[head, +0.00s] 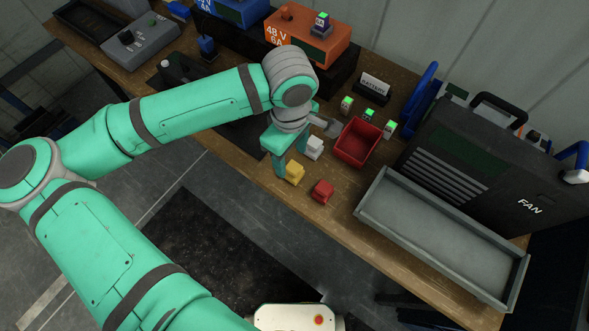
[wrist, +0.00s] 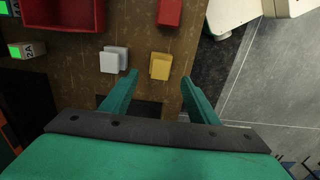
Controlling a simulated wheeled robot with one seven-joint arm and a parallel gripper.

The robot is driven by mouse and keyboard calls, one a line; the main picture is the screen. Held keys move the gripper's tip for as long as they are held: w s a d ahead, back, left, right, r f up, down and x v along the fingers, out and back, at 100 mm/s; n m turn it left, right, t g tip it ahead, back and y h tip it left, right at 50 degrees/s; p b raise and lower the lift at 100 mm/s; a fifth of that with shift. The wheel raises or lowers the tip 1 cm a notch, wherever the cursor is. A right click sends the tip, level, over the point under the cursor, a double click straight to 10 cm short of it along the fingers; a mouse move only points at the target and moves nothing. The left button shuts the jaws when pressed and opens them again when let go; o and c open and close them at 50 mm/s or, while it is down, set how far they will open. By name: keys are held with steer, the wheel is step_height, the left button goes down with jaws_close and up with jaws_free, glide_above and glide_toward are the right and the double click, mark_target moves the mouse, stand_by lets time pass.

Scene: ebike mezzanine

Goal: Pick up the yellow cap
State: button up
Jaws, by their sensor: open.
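The yellow cap (head: 294,173) stands on the wooden bench near its front edge, below my gripper in the head view. In the wrist view the yellow cap (wrist: 160,66) lies between the lines of the two fingers, a little beyond their tips. My gripper (wrist: 158,78) is open and empty, with its fingers on either side of the cap's line. In the head view my gripper (head: 285,160) hangs over the bench just behind and left of the cap. I cannot tell its exact height above the bench.
A white cap (head: 313,147) sits close beside the yellow one, and a red cap (head: 322,191) sits to the right. A red bin (head: 357,143) stands behind them. A long grey tray (head: 441,238) and a black fan unit (head: 490,165) fill the right side. The bench's front edge is close.

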mark_target(292, 167)
steer(key=shift+s+d+f, duration=0.15)
steer(key=shift+f, duration=2.45)
steer(key=c, duration=1.1)
